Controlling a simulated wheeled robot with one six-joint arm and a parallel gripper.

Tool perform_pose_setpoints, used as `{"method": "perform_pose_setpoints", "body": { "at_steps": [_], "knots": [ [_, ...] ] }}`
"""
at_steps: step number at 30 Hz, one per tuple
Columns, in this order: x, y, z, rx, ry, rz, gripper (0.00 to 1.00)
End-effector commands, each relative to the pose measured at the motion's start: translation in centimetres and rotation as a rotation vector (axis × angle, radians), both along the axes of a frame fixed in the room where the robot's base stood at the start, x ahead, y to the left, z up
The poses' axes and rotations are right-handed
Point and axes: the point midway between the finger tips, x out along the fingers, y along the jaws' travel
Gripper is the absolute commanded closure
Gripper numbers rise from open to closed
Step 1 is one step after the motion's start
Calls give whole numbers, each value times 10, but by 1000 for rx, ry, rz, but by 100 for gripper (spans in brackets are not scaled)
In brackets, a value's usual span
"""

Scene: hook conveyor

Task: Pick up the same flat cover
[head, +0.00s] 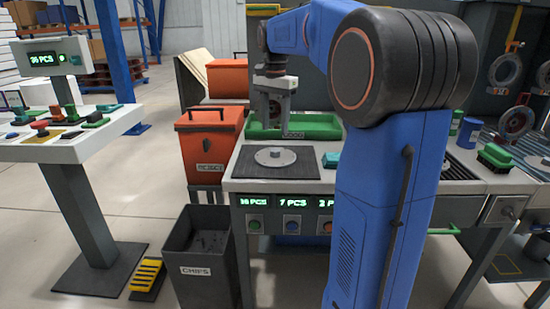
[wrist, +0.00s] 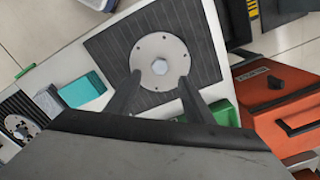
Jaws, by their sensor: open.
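The flat cover is a round light-grey disc with a hexagonal knob in its middle and small holes around its rim. It lies flat on a dark ribbed mat (wrist: 112,48) on the bench; the cover (wrist: 165,45) also shows in the head view (head: 262,158). My gripper (wrist: 159,80) is open and empty. In the wrist view its two fingers reach over the near part of the disc, either side of the knob. In the head view my gripper (head: 275,122) hangs above and behind the cover; contact cannot be judged.
A green tray (head: 318,128) stands behind the mat. A teal block (wrist: 83,90) and a grey block (wrist: 47,100) lie beside it. The orange reject bin (head: 208,146) and dark chips bin (head: 203,285) stand left of the bench. A control stand (head: 85,145) is farther left.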

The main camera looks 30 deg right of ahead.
Motion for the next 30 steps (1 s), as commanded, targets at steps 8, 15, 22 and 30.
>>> {"method": "perform_pose_setpoints", "body": {
  "at_steps": [8, 15, 22, 30],
  "knots": [
    [0, 0, -29, 0, 0, 0, 52],
    [1, -1, -51, 0, 2, 0, 52],
    [1, -2, -78, 1, 1, 1, 52],
    [2, -2, -83, 0, -1, 1, 52]
  ]
}}
